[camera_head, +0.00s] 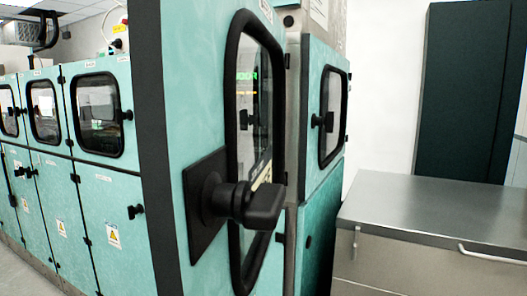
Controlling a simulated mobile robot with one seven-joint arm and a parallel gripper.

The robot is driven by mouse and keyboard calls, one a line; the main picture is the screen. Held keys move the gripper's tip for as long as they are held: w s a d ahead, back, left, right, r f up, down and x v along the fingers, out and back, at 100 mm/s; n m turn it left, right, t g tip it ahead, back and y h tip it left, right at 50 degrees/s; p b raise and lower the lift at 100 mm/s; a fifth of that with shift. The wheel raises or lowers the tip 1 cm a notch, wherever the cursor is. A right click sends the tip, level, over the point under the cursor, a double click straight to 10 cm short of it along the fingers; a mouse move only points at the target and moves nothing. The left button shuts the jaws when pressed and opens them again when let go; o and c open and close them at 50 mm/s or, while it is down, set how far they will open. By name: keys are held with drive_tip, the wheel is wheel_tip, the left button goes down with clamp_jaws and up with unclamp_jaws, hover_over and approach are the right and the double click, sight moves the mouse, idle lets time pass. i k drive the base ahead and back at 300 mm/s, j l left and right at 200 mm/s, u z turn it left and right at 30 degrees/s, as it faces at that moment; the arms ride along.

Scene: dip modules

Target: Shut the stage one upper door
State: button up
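A large teal door (205,110) stands close in front of me, seen at a steep angle. Its dark edge faces me, and it juts out from the row of cabinets, so it looks open. It has a tall rounded window (258,125) with a black frame. A black handle (262,205) on a square black plate sticks out from its face. I cannot read a label that says whether this is the stage one upper door. The door hides part of the machine behind it. My gripper is not in view.
Teal cabinets with small windowed upper doors (98,110) and plain lower doors (108,215) run along the left. Another windowed teal panel (326,125) stands behind the door. A steel-topped bench (430,215) is at right, and a dark tall panel (465,90) stands behind it.

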sight(191, 88)
drive_tip(key=k+l+z, duration=0.1)
drive_tip(key=l, duration=0.15)
drive_tip(key=k+l+z, duration=0.15)
drive_tip(key=z, duration=0.15)
drive_tip(key=k+l+z, duration=0.2)
drive_tip(key=k+z, duration=0.15)
